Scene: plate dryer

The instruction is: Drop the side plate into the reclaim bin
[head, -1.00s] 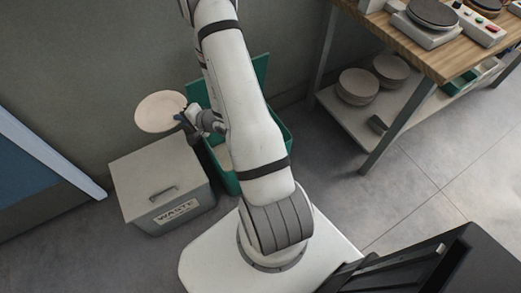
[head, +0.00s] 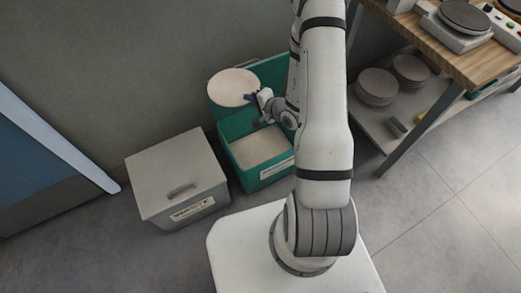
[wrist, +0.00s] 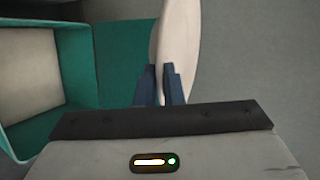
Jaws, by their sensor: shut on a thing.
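The side plate (head: 233,87) is pale and round. My gripper (head: 253,98) is shut on its right edge and holds it in the air. In the head view the plate appears in front of the green bin's raised lid, above the back of the bin. In the wrist view the plate (wrist: 176,35) shows nearly edge-on between the dark fingers (wrist: 166,85). The green bin (head: 250,182) stands open, with a pale inner floor and a label too small to read. In the wrist view the bin (wrist: 75,110) lies to the left of the plate.
A grey waste bin (head: 165,170) with its lid shut stands left of the green bin. A wooden-topped table (head: 460,50) with stacked plates (head: 376,88) on its lower shelf is at right. A wall is close behind the bins.

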